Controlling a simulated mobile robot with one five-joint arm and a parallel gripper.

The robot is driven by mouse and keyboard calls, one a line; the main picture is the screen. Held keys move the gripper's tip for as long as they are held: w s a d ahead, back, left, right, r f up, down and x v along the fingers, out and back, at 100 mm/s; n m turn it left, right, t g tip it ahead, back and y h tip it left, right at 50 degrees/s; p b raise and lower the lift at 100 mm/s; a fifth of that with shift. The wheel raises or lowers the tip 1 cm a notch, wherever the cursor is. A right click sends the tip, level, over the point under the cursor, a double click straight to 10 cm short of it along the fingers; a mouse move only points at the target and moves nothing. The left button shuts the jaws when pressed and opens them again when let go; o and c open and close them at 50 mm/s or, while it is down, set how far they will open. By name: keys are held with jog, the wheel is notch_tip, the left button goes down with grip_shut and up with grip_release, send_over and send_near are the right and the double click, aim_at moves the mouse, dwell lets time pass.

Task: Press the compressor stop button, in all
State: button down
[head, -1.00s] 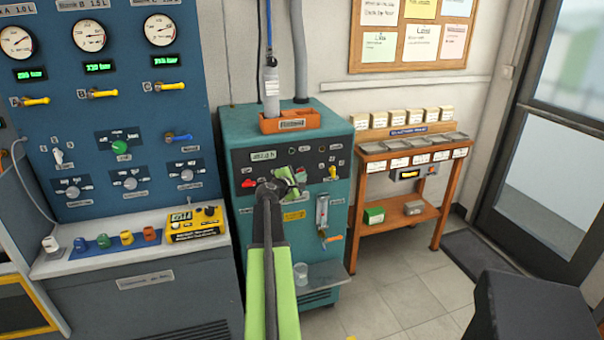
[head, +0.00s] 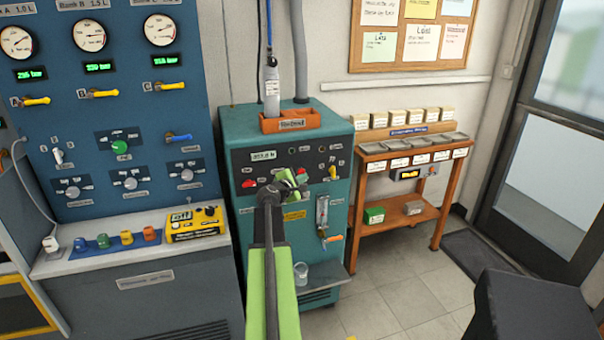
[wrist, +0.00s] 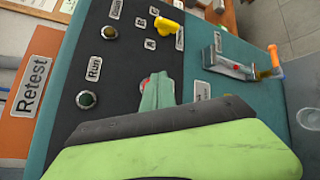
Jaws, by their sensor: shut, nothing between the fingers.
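The teal compressor (head: 232,130) stands in the middle of the head view, with a dark control panel (head: 241,160) on its front. My green gripper (head: 292,181) is shut and empty in front of the panel, left of a yellow knob (head: 332,172). A small red part (wrist: 145,83) shows at the fingertips in the wrist view, mostly hidden by them; it may be the stop button. I cannot tell whether the fingers touch it. A separate red button (head: 249,183) is at the panel's left. A dark green lamp (wrist: 86,99) is labelled Run.
A tube with an orange handle (head: 331,239) hangs below the panel at the right. An orange tray (head: 285,124) sits on the compressor. A blue gauge panel (head: 60,130) is at the left, a wooden rack (head: 372,160) at the right. Floor shows at the lower right.

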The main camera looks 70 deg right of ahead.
jog(key=s+a, duration=0.3)
jog(key=shift+s+a, duration=0.1)
jog(key=shift+a, duration=0.3)
dwell(0.8)
